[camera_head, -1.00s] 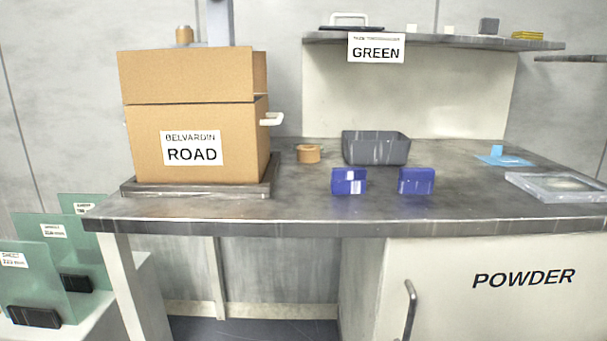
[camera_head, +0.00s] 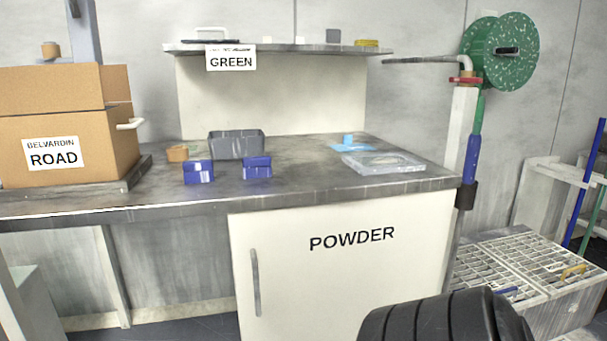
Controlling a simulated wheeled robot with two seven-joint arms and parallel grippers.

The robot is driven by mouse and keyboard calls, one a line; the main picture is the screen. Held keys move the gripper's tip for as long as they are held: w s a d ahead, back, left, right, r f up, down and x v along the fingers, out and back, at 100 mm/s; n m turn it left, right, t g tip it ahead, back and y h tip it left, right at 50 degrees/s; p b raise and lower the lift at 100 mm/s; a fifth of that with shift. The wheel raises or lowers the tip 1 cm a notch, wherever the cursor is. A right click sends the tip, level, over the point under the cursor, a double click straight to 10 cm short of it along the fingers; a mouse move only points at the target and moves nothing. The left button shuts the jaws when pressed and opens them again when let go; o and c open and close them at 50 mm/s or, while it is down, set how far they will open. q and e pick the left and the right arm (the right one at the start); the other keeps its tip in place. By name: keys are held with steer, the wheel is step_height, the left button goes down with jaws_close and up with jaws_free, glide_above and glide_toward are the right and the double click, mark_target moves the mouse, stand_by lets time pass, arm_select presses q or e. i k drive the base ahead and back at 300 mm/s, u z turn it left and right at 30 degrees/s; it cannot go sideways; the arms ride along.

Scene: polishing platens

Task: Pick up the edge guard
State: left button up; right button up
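Two small blue blocks, the left one (camera_head: 198,172) and the right one (camera_head: 257,167), stand side by side near the front of the grey worktop (camera_head: 300,187). Each has a lighter patch on its front. No label names the edge guard, and I cannot tell whether either block is it. Neither of my grippers is in view.
A grey bin (camera_head: 236,145) and a tan roll (camera_head: 177,154) sit behind the blocks. A clear flat tray (camera_head: 384,163) and a blue cloth (camera_head: 350,147) lie to the right. Cardboard boxes (camera_head: 105,150) stand left. A slatted crate (camera_head: 560,309) is at lower right.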

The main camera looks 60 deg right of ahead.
mark_target(253, 168)
steer(key=k, duration=0.45)
steer(key=z, duration=1.3)
